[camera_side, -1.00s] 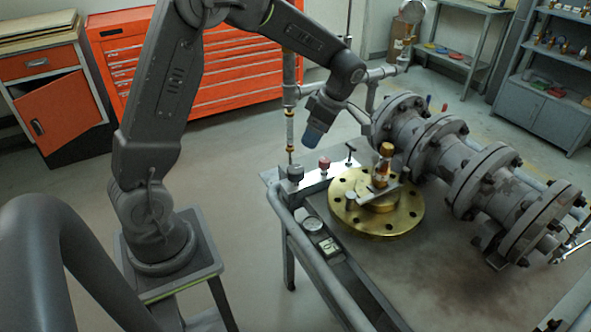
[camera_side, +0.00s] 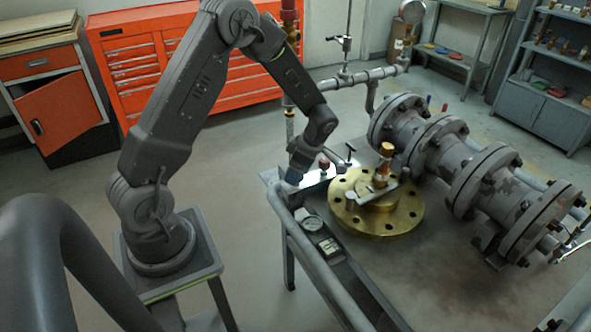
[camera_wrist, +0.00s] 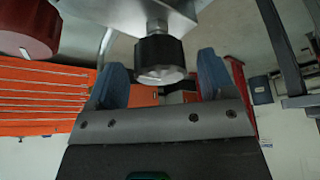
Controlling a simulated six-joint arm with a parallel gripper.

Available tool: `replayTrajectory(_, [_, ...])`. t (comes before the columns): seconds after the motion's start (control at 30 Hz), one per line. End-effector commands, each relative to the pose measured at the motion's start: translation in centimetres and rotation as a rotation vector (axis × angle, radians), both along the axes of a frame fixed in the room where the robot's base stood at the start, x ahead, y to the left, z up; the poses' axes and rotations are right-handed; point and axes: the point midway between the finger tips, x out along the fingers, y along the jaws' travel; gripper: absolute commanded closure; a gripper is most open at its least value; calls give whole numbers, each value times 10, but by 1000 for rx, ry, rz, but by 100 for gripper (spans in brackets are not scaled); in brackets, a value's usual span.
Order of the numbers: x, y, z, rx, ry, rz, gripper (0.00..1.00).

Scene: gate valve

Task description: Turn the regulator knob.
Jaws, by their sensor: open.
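The dark, ribbed regulator knob (camera_wrist: 160,58) shows in the wrist view, on a short metal stem below a grey block. My gripper (camera_wrist: 160,76) is open, with one blue finger on each side of the knob in this view. A gap shows between the knob and each finger, and I see no contact. In the side view my gripper (camera_side: 292,178) is low at the left back corner of the bench, where it hides the dark knob.
A red knob (camera_wrist: 25,28) is close beside, and also shows in the side view (camera_side: 324,165). A small T-handle (camera_side: 346,152), a brass flange (camera_side: 400,217) and the grey pipe valve (camera_side: 440,150) stand to the right.

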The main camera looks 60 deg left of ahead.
Motion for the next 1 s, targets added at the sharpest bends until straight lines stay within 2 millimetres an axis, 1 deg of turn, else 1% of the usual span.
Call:
replayTrajectory(0.1, [-2,2,-6,0,0,0,24])
replayTrajectory(0.37, [-2,2,-7,0,0,0,24])
replayTrajectory(0.47, [-2,2,-7,0,0,0,32])
replayTrajectory(0.9, [-2,2,-6,0,0,0,73])
replayTrajectory(1.0, [-2,2,-6,0,0,-3,73])
